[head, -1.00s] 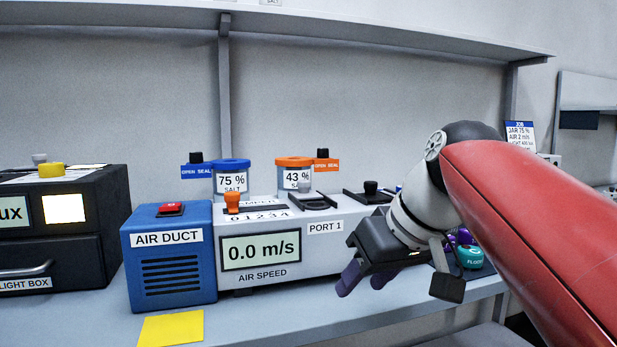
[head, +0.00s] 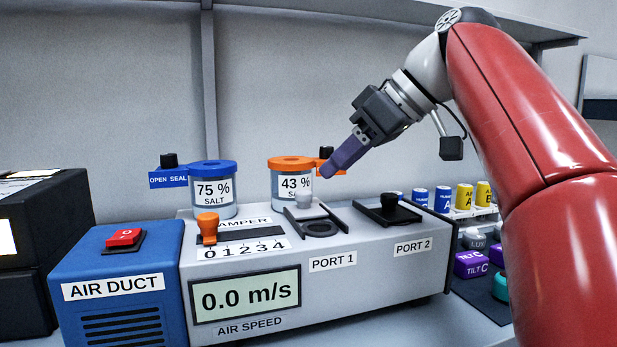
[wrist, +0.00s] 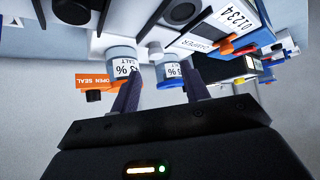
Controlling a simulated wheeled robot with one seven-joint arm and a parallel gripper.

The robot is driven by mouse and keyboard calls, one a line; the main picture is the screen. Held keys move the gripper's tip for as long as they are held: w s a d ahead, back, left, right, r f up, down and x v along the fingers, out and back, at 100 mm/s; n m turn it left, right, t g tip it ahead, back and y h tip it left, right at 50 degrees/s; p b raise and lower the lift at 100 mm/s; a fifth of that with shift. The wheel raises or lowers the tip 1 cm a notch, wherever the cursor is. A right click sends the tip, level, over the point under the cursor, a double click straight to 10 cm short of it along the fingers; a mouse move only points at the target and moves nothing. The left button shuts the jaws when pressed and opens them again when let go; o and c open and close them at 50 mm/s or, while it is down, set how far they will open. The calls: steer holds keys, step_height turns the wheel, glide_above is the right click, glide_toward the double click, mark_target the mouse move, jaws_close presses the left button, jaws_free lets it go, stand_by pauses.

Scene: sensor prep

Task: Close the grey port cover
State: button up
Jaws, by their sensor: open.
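The grey port cover (head: 306,211), with its grey knob, sits at the back of the PORT 1 track on the light grey air-speed box. The round port (head: 320,228) shows uncovered in front of it. In the wrist view the knob (wrist: 156,50) appears between the two jars, and the port ring (wrist: 180,12) shows at the top. My gripper (head: 328,170) hangs in the air above and slightly right of the knob, pointing down and left. In the wrist view its two fingers (wrist: 160,92) are apart with nothing between them.
The orange-lidded 43 % jar (head: 291,163) and blue-lidded 75 % jar (head: 213,168) stand behind the box. An orange damper knob (head: 208,226) is to the left. The black PORT 2 cover (head: 389,212) lies to the right. Several coloured sensors (head: 470,262) stand further right.

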mark_target(305, 192)
steer(key=shift+w+r, duration=0.1)
steer(key=shift+w, duration=0.4)
steer(key=shift+w+a+f, duration=0.15)
steer(key=shift+w+f, duration=0.05)
steer(key=b+x, duration=0.2)
steer(key=x, duration=0.5)
steer(key=shift+a, duration=0.1)
jaws_close()
